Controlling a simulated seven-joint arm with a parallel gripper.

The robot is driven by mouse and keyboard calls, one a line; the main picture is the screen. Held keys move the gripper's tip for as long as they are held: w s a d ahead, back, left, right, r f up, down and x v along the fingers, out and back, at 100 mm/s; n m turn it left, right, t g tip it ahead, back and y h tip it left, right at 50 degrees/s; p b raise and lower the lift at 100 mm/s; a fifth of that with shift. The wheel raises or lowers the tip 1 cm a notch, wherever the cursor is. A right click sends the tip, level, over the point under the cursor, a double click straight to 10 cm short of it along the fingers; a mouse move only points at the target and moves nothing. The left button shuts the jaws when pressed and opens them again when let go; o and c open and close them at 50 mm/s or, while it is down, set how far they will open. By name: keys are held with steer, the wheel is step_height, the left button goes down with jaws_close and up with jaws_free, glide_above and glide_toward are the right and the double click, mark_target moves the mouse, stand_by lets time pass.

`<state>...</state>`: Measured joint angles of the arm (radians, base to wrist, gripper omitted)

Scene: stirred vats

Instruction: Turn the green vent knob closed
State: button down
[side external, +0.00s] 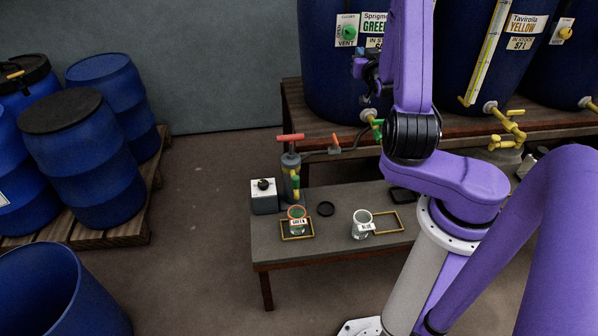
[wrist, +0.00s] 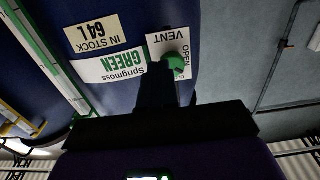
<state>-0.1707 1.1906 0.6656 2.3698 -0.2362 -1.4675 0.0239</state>
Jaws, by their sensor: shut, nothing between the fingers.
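The green vent knob (side external: 349,32) is on a white plate lettered VENT and OPEN, on the front of the blue Sprigmoss Green vat (side external: 325,80). In the wrist view the picture is upside down and the knob (wrist: 176,66) shows just right of my fingertips. My gripper (wrist: 158,72) is shut and empty, close to the plate and covering part of it. Whether it touches the knob I cannot tell. In the side view my gripper (side external: 359,62) is just below and right of the knob, partly behind my arm. The knob's exact angle is unclear.
The Tavirolla Yellow vat (side external: 455,60) stands to the right, with a sight tube and yellow taps. Blue drums (side external: 85,160) stand left.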

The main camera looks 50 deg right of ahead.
mark_target(349, 33)
steer(key=shift+x, duration=2.9)
